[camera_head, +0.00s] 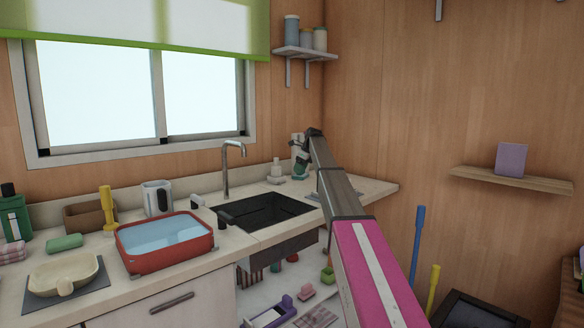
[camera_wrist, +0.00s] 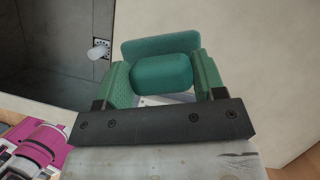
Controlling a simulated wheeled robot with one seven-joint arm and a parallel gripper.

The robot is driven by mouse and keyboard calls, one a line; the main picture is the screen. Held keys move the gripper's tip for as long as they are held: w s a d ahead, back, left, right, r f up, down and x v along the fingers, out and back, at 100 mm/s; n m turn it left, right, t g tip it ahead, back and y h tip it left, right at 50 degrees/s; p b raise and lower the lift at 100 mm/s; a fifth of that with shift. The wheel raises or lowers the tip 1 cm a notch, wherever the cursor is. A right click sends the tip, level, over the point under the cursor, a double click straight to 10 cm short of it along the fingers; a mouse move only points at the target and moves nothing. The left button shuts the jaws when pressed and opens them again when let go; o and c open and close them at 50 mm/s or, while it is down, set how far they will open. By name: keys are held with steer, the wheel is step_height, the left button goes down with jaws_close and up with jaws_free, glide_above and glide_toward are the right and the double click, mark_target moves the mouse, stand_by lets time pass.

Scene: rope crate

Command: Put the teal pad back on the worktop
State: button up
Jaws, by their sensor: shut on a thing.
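The teal pad (camera_wrist: 165,73) is between the two green ridged fingers of my gripper (camera_wrist: 164,82) in the wrist view. The gripper is shut on it, and a wider teal part shows just beyond the fingertips. In the head view my gripper (camera_head: 301,160) is at the far right part of the worktop (camera_head: 360,192), beyond the sink. The pad is small there, and I cannot tell whether it touches the worktop. The dark sink (camera_head: 265,208) also shows at the left of the wrist view (camera_wrist: 60,55).
A red basin of water (camera_head: 150,262) stands left of the sink. A soap bottle (camera_head: 276,169) stands near my gripper. Bare worktop shows right of the sink.

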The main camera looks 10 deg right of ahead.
mark_target(300, 179)
steer(key=shift+w+a, duration=0.1)
steer(key=shift+w, duration=0.05)
stand_by(0.3)
steer(key=shift+f, duration=3)
steer(key=shift+f, duration=0.55)
steer(key=o, duration=1)
steer(key=shift+c, duration=0.2)
steer(key=v, duration=1)
steer(key=shift+r, duration=0.4)
